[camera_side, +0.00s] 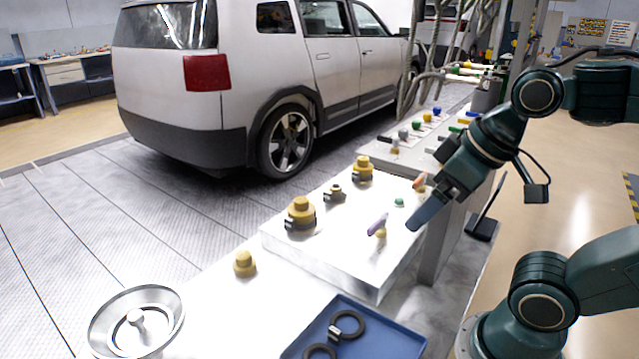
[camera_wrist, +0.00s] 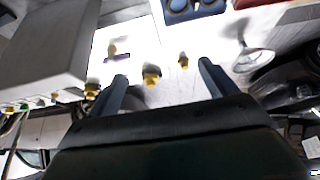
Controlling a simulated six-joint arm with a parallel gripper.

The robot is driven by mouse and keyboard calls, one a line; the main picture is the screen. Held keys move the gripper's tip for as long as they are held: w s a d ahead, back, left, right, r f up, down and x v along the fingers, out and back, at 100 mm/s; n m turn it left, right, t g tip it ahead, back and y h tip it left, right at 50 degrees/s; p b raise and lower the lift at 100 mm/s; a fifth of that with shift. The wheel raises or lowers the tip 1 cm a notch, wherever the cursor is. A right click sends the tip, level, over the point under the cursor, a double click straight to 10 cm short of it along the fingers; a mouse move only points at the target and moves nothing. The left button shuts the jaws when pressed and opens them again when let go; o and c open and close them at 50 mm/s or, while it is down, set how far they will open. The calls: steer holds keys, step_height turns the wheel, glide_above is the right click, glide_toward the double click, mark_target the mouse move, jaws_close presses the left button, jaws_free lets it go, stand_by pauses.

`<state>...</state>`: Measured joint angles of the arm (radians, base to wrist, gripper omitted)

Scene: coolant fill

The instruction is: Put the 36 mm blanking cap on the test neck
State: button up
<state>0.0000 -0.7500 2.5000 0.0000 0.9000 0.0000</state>
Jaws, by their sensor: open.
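Several brass-yellow round parts stand on the white raised block. The largest (camera_side: 301,212) has a dark clamp at its side, a small one (camera_side: 335,193) is behind it, and another (camera_side: 362,168) is at the far edge. A loose yellow knobbed piece (camera_side: 244,263) sits on the lower bench in front of the block. I cannot tell which is the 36 mm cap or the test neck. My gripper (camera_side: 416,222) is above the block's right side, empty. In the wrist view, its fingers (camera_wrist: 163,78) are apart, with a yellow part (camera_wrist: 151,76) beyond them.
A purple-handled piece (camera_side: 377,224) and a green piece (camera_side: 399,202) are on the raised block (camera_side: 345,265). A blue tray (camera_side: 385,340) with black rings and a silver dish (camera_side: 165,325) are at the front. A car (camera_side: 270,85) stands behind.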

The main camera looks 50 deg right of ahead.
steer(key=shift+c, duration=1.2)
